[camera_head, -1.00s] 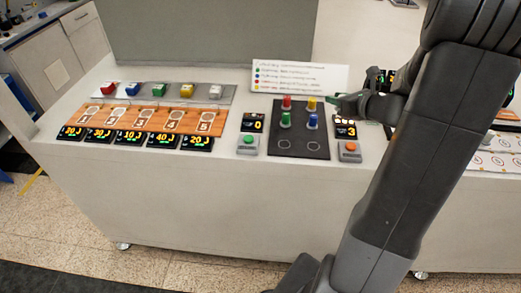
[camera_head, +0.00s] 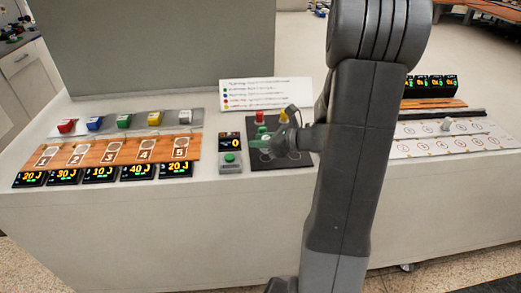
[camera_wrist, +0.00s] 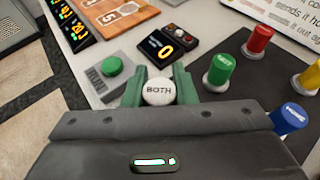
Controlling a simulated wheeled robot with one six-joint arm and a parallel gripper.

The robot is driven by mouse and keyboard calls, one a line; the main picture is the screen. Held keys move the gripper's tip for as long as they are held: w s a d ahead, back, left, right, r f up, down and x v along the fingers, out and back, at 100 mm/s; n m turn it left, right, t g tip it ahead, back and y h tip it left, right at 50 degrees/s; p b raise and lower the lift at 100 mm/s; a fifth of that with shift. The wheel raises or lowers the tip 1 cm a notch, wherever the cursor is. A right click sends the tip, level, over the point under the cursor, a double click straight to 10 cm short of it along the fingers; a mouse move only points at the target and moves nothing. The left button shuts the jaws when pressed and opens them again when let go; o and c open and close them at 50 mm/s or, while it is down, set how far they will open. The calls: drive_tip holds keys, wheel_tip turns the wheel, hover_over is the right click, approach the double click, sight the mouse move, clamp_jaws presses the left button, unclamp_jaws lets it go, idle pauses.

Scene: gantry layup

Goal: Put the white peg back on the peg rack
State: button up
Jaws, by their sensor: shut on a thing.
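The white peg (camera_wrist: 159,91), with a round top lettered BOTH, is between the green fingers of my gripper (camera_wrist: 159,88) in the wrist view. My gripper is shut on it. In the head view my gripper (camera_head: 264,141) is over the left part of the black peg panel (camera_head: 262,161), and the peg cannot be made out there. A green peg (camera_wrist: 220,70), red peg (camera_wrist: 258,42), blue peg (camera_wrist: 288,118) and yellow peg (camera_wrist: 308,77) stand to the right in the wrist view. My gripper and arm hide part of the panel; the white peg's lower end is hidden.
A green button (camera_head: 231,158) and a display reading 0 (camera_head: 230,140) are left of the panel. A lettered sign (camera_head: 265,94) stands behind. A wooden strip (camera_head: 110,153) with numbered spots is left, and a white board (camera_head: 450,143) with circles is right.

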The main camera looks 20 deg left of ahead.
drive_tip(key=shift+f, duration=1.55)
drive_tip(key=shift+f, duration=0.1)
drive_tip(key=shift+f+b, duration=0.15)
drive_tip(key=shift+b, duration=0.15)
drive_tip(key=o, duration=1)
drive_tip(key=shift+r+p, duration=0.35)
drive_tip(key=b+v, duration=0.1)
drive_tip(key=v, duration=1.1)
